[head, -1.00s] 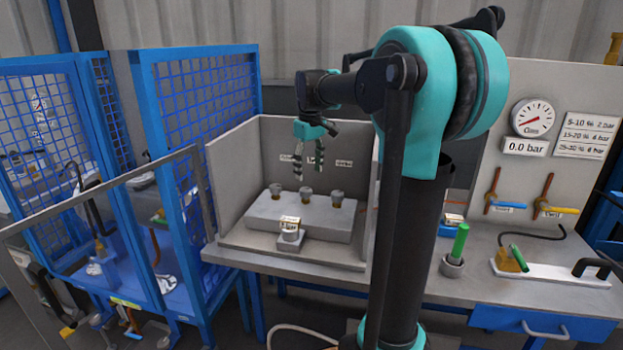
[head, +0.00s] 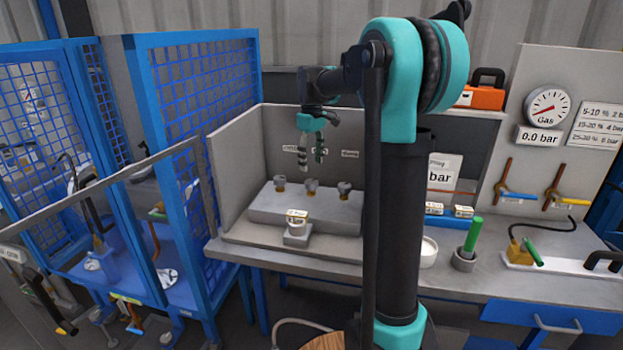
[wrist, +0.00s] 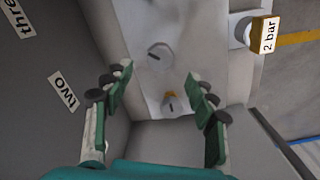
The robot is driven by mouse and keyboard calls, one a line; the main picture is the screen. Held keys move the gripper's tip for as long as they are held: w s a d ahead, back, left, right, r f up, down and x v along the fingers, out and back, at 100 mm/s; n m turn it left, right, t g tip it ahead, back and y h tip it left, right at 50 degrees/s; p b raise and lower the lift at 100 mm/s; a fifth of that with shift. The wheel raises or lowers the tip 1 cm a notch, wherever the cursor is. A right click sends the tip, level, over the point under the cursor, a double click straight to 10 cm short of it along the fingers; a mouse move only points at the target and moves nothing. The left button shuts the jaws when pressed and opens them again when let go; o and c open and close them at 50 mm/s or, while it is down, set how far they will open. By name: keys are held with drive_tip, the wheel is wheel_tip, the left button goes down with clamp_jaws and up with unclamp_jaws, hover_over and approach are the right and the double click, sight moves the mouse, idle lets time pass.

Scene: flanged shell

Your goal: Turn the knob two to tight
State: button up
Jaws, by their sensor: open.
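Three grey knobs stand in a row on a pale block: a left knob (head: 279,183), a middle knob (head: 311,186) and a right knob (head: 344,189). The wall behind carries labels; "two" (wrist: 62,92) is readable in the wrist view. My gripper (head: 312,160) is open and empty, above the left and middle knobs in the head view. In the wrist view, my gripper (wrist: 160,92) has its fingers spread wide. Two knobs show between and beyond them, an upper one (wrist: 160,57) and a lower one (wrist: 169,102). Neither is touched. Which is knob two I cannot tell for certain.
A small stand with a "2 bar" sign (wrist: 263,35) is in front of the knob block. Low walls enclose this bench corner. A blue mesh cage (head: 190,110) stands left. A gauge (head: 548,105) and a green-handled tool (head: 472,238) are right.

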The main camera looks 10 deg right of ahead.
sight(311, 181)
wheel_tip(311, 181, down, 7)
drive_tip(key=shift+r, duration=0.15)
drive_tip(key=shift+c, duration=0.6)
drive_tip(key=c, duration=1)
drive_tip(key=shift+c, duration=0.2)
drive_tip(key=shift+m, duration=0.5)
drive_tip(key=m, duration=0.3)
drive_tip(key=shift+m, duration=0.4)
drive_tip(key=m, duration=0.5)
